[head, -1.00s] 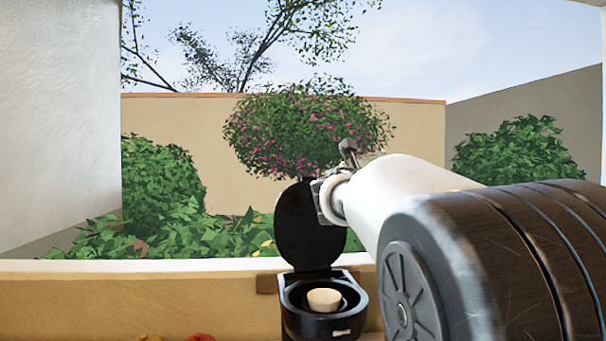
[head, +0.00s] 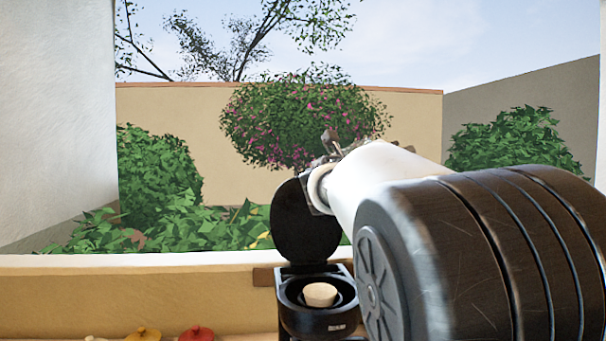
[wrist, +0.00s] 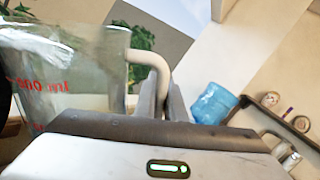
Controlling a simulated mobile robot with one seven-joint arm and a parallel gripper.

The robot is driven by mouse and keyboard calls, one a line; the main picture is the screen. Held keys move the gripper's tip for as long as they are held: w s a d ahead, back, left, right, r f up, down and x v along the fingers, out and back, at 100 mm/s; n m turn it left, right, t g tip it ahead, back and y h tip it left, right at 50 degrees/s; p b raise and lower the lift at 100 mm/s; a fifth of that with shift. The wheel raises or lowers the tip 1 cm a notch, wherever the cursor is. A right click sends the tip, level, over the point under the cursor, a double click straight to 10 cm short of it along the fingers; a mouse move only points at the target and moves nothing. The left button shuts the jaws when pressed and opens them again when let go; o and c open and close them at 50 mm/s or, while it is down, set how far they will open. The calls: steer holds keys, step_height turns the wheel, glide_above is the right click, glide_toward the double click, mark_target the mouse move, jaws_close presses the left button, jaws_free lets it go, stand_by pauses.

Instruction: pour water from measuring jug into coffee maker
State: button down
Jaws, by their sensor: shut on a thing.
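The black coffee maker (head: 318,322) stands below the window with its round lid (head: 303,225) raised. A pale cup-shaped piece (head: 320,294) sits in its open top. My gripper (wrist: 167,95) is shut on the jug's pale handle (wrist: 150,62). In the head view my gripper (head: 328,150) is above and behind the open top, near the lid's upper edge. My arm hides the jug there. I cannot clearly tell the water level.
A yellow-lidded item (head: 143,334) and a red-lidded item (head: 197,333) stand left of the coffee maker. The window ledge (head: 140,262) runs behind. A blue bottle (wrist: 212,103) and a shelf (wrist: 290,128) with jars show in the wrist view.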

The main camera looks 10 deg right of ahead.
steer(key=shift+a+r, duration=0.25)
steer(key=shift+r, duration=0.1)
steer(key=shift+w+r, duration=0.1)
steer(key=shift+w+a+r, duration=0.1)
steer(key=shift+a, duration=0.1)
steer(key=shift+d+r+p, duration=0.1)
steer(key=shift+p, duration=0.2)
